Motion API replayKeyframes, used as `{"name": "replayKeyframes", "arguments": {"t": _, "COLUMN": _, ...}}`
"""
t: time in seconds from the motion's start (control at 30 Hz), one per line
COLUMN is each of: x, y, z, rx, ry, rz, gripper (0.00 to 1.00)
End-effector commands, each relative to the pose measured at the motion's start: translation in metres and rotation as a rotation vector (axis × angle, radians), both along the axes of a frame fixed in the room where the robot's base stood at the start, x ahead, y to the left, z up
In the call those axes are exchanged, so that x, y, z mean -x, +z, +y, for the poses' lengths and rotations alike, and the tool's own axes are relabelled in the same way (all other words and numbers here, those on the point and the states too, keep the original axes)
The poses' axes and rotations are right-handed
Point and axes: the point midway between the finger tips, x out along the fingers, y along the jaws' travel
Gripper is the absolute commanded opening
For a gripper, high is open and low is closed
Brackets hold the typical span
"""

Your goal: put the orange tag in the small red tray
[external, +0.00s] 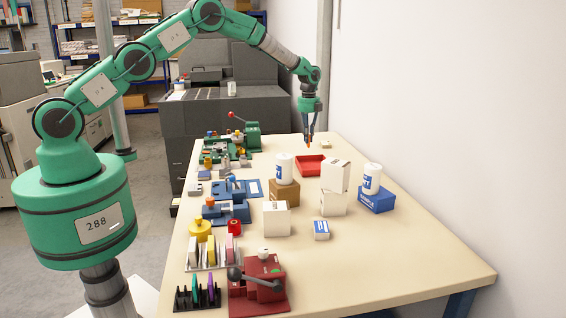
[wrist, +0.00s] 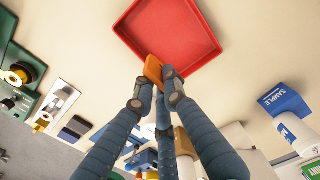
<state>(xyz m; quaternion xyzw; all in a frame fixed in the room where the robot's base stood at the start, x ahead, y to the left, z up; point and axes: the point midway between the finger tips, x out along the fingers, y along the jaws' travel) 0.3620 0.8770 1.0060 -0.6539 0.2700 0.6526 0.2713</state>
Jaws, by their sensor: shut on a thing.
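The orange tag (wrist: 153,70) is pinched between the fingertips of my gripper (wrist: 158,92) in the wrist view. It shows at the near rim of the small red tray (wrist: 175,30), overlapping that rim in the picture. In the external view my gripper (external: 309,140) points down above the table, at the back, with a small bit of orange at its tips. The red tray (external: 311,166) lies on the table just below and in front of it. The inside of the tray that shows is empty. I cannot tell the exact height of the tag above the tray.
A white bottle (external: 285,168) stands on a brown box (external: 285,192) left of the tray. Stacked white boxes (external: 334,190) stand in front. A blue box (external: 376,203) bears another bottle (external: 372,178). Green and blue fixtures line the left edge.

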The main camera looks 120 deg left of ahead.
Motion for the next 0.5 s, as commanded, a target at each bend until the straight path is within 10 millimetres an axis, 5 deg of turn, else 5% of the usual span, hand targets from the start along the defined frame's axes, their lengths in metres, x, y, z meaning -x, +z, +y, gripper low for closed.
{"name": "replayKeyframes", "arguments": {"t": 0.5, "x": -0.0004, "y": -0.0079, "z": -0.0001, "rx": -0.001, "ry": 0.000, "rz": -0.001, "gripper": 0.00}}
